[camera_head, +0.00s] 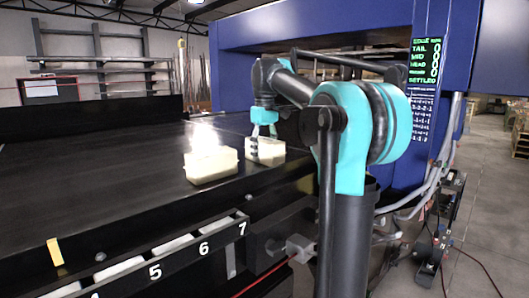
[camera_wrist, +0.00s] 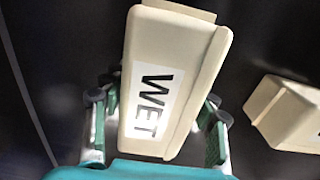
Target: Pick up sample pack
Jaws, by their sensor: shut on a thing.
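A cream sample pack (camera_wrist: 170,70) with a white label reading "WET" fills the middle of the wrist view. My gripper (camera_wrist: 158,125) is shut on it, with a green finger along each side. In the head view the same pack (camera_head: 270,153) shows under my gripper (camera_head: 262,140) on or just above the dark conveyor (camera_head: 110,180); I cannot tell whether it touches. A second cream pack (camera_head: 211,166) rests on the belt to its left. That one also shows at the right of the wrist view (camera_wrist: 287,115), apart from my gripper.
A rack with numbered slots (camera_head: 165,255) runs along the conveyor's near edge, holding pale items. A blue machine frame (camera_head: 235,62) arches over the belt behind my arm. A display panel (camera_head: 424,62) hangs at its right. The left belt is clear.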

